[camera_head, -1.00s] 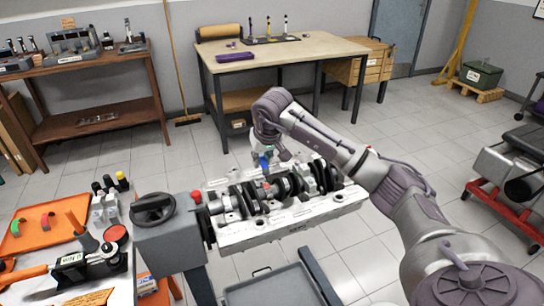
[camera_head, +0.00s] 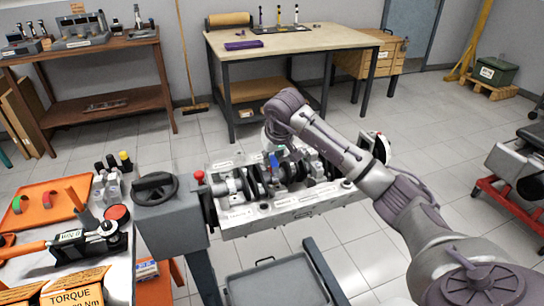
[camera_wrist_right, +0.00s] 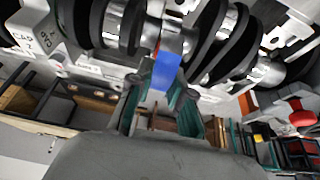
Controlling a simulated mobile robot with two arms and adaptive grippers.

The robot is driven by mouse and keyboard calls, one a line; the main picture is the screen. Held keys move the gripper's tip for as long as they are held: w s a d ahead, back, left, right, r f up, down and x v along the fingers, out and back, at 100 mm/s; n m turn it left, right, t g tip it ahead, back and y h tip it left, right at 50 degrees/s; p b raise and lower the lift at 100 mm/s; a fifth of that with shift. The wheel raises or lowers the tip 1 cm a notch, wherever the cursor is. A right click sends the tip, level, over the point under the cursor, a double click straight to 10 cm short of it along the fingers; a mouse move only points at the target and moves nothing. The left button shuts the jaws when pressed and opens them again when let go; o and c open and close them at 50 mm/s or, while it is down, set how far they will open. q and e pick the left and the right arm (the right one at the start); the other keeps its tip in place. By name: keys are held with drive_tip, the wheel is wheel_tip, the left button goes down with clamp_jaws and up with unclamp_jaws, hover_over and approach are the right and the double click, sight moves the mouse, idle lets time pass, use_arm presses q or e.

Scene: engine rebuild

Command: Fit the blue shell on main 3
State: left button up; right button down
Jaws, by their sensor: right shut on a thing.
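The blue shell (camera_wrist_right: 165,72) is a small curved piece held between the fingertips of my right gripper (camera_wrist_right: 160,98) in the wrist view. It is close against a shiny crankshaft journal (camera_wrist_right: 178,38); I cannot tell whether it is seated. A small red-orange patch shows just behind it. In the head view the blue shell (camera_head: 274,160) is a small blue patch below my right gripper (camera_head: 280,152), over the middle of the crankshaft in the engine block (camera_head: 290,207). The arm partly hides the block's far side. My left gripper is out of view.
The block is on a stand with a handwheel (camera_head: 155,188). At left, an orange tray (camera_head: 40,208) holds a green and a red shell, near bottles and a torque tool (camera_head: 85,240). A grey drip tray (camera_head: 270,285) is below. Dark crank webs flank the journal closely.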

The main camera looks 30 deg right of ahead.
drive_tip(key=shift+f, duration=0.1)
idle(0.3)
drive_tip(key=shift+f+b, duration=0.5)
drive_tip(key=shift+f, duration=0.25)
idle(1.9)
drive_tip(key=shift+r+p, duration=0.35)
idle(1.4)
drive_tip(key=c, duration=1.3)
unclamp_jaws()
drive_tip(key=shift+r, duration=0.2)
drive_tip(key=shift+r+p, duration=1.05)
drive_tip(key=shift+r, duration=0.2)
